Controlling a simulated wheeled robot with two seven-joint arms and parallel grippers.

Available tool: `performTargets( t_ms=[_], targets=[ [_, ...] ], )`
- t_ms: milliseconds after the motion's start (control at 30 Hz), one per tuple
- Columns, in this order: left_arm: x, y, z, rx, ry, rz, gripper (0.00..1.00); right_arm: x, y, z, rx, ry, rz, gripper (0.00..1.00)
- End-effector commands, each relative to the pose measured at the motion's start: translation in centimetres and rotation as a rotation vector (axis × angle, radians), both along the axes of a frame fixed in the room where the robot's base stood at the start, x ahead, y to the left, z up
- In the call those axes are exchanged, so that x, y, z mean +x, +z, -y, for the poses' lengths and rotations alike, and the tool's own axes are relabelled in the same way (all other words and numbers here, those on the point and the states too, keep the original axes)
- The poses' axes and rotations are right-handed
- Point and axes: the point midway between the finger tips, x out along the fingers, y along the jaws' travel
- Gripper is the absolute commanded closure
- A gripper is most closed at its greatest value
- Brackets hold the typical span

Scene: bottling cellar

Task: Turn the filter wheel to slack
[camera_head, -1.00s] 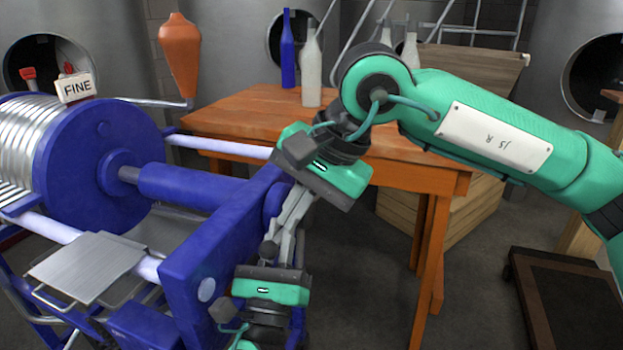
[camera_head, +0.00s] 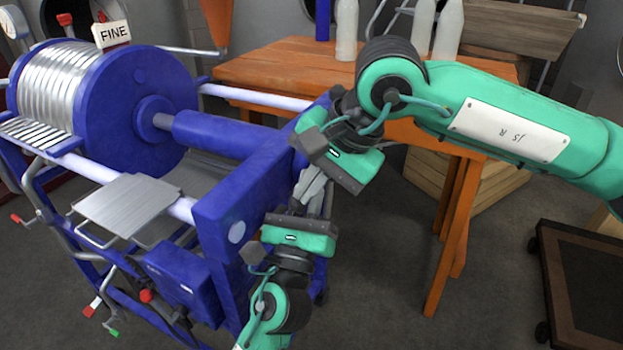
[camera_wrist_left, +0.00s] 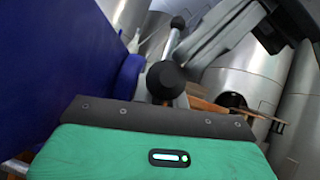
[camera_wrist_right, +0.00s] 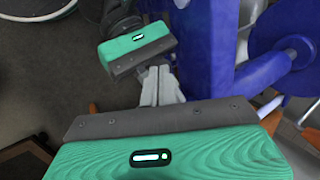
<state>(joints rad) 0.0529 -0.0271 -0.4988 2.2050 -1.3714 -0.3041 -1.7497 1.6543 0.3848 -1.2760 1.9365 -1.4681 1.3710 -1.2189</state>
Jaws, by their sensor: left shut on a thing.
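The filter wheel shows in the left wrist view as bare metal spokes with black ball knobs (camera_wrist_left: 166,80). It sits at the front of the blue press plate (camera_head: 238,212). In the head view both grippers mostly hide it. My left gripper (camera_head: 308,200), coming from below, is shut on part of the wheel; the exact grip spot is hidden. My right gripper (camera_head: 312,186) reaches down from above right, its fingers close to the left gripper's. In the right wrist view pale fingers (camera_wrist_right: 161,88) meet between the two gripper bodies. I cannot tell if the right jaws are shut.
The blue filter press (camera_head: 125,110) with its silver plate pack stands at left and carries a "FINE" sign (camera_head: 113,33). An orange table (camera_head: 280,68) with pale bottles (camera_head: 346,30) stands behind. A dark wheeled platform (camera_head: 590,290) is at right. The floor between is clear.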

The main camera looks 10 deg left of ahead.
Motion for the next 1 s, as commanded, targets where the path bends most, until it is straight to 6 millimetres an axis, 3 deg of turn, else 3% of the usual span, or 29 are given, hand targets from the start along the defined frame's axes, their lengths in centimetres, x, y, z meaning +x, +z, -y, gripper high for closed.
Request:
performTargets(
  t_ms=[33, 200, 233, 333, 700, 1000],
  targets=[
    [-0.2, 0.6, 0.3, 0.000, -0.007, 0.015, 1.00, -0.3, -0.8, -0.2, -0.007, 0.006, -0.013, 1.00],
    [-0.3, 0.9, 0.3, 0.000, -0.009, 0.022, 1.00, -0.4, -1.0, -0.3, -0.008, 0.007, -0.016, 1.00],
    [-0.4, 0.9, 0.3, 0.000, -0.010, 0.023, 0.83, -0.4, -1.0, -0.3, -0.008, 0.007, -0.016, 1.00],
    [-0.4, 1.0, 0.3, 0.000, -0.010, 0.024, 0.64, -0.4, -1.0, -0.3, -0.009, 0.008, -0.017, 1.00],
    [-0.5, 0.8, 0.1, -0.002, -0.004, 0.021, 0.64, -0.3, -1.0, -0.3, -0.010, 0.008, -0.015, 1.00],
    [-2.9, -1.3, -0.2, 0.003, -0.005, 0.014, 0.64, -0.2, -0.7, -0.2, -0.006, 0.005, -0.011, 1.00]
  ],
)
